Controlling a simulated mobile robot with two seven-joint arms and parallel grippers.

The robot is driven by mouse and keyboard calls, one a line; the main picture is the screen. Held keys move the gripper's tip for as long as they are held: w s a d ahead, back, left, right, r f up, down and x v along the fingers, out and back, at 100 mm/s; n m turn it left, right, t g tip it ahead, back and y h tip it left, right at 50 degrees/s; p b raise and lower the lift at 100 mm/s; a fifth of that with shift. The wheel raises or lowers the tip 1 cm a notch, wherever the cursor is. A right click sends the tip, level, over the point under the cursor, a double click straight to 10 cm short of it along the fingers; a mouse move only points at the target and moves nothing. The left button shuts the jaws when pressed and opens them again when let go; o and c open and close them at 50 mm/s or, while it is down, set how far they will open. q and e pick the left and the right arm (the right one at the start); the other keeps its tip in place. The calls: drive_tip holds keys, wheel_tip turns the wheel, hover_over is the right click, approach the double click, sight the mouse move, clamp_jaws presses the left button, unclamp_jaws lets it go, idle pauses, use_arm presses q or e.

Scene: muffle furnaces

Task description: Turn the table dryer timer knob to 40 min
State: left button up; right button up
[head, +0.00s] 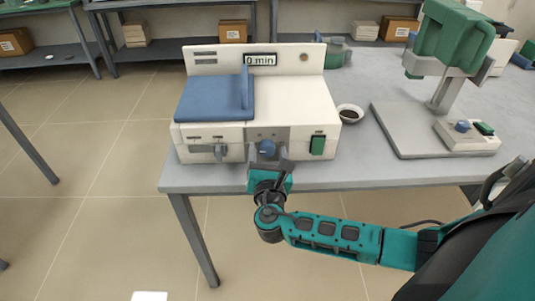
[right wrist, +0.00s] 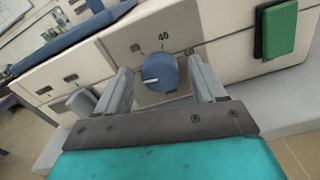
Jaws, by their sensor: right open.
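The table dryer (head: 305,105) is a cream box with a blue lid (head: 215,98) and a display (head: 260,60) reading "0 min". Its blue timer knob (head: 267,148) is on the front face, and it also shows in the right wrist view (right wrist: 160,72). There its white pointer faces left and slightly down, away from the "40" mark above and the "60" mark at right. My right gripper (head: 269,166) is open in front of the knob, with one finger on each side. The wrist view shows gaps between the fingers and the knob (right wrist: 161,66). My left gripper is out of view.
A green switch (head: 317,145) is right of the knob, and a grey latch (head: 218,151) is to its left. A small dark-filled bowl (head: 350,113) stands beside the dryer. A green-headed device on a grey base (head: 395,130) occupies the table's right side.

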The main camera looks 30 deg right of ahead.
drive_tip(key=c, duration=1.1)
drive_tip(key=shift+o, duration=0.2)
